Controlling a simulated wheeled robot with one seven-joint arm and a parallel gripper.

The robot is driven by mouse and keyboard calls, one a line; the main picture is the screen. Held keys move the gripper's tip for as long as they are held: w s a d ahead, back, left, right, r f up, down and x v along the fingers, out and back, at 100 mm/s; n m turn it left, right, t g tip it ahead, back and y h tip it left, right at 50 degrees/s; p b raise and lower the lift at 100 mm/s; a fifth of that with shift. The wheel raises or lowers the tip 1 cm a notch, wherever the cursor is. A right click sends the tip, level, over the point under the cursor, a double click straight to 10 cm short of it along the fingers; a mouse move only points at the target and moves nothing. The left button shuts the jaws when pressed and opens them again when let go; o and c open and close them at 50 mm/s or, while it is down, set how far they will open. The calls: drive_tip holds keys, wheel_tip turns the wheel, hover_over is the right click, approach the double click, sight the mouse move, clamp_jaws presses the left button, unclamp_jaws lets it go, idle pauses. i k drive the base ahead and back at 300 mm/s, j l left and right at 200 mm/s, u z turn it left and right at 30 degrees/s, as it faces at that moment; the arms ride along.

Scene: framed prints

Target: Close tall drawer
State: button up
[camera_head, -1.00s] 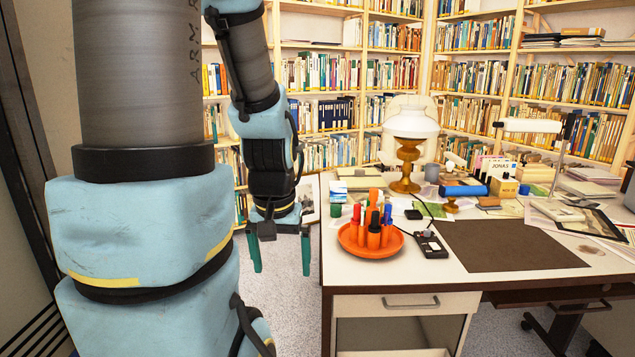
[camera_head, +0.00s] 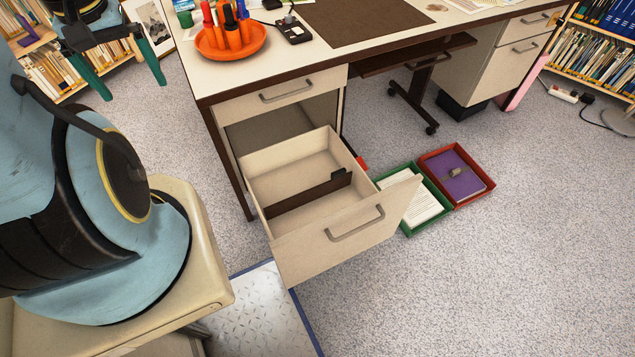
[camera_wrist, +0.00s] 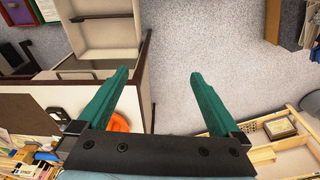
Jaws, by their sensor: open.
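The tall drawer (camera_head: 340,243) is the lower drawer of the desk's left pedestal and is pulled far out in the head view. Its cream front has a grey bar handle (camera_head: 355,224), and a dark divider lies inside. In the wrist view the drawer's cream box (camera_wrist: 100,33) shows at the upper left. My gripper (camera_head: 132,82) is at the upper left of the head view, left of the desk and apart from the drawer. Its two green fingers, also in the wrist view (camera_wrist: 160,85), are spread wide with nothing between them.
The desk (camera_head: 280,66) carries an orange pen tray (camera_head: 232,47) near its left corner. A shut upper drawer (camera_head: 280,92) sits above the tall drawer. Green (camera_head: 434,228) and red (camera_head: 490,187) trays lie on the floor right of it. Carpet is free in front and right.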

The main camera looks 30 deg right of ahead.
sight(308, 240)
drive_tip(key=z, duration=0.6)
drive_tip(key=k+j+z, duration=0.25)
drive_tip(key=z, duration=0.15)
drive_tip(key=k+j+z, duration=0.25)
drive_tip(key=z, duration=0.15)
drive_tip(key=k+j+z, duration=0.1)
drive_tip(key=k+z, duration=0.55)
drive_tip(key=k, duration=1.2)
drive_tip(key=i+l+u, duration=0.15)
drive_tip(key=i+u, duration=0.15)
drive_tip(key=i, duration=0.3)
drive_tip(key=i+l+u, duration=0.35)
drive_tip(key=i, duration=0.25)
drive_tip(key=i+l+u, duration=0.3)
drive_tip(key=i, duration=0.25)
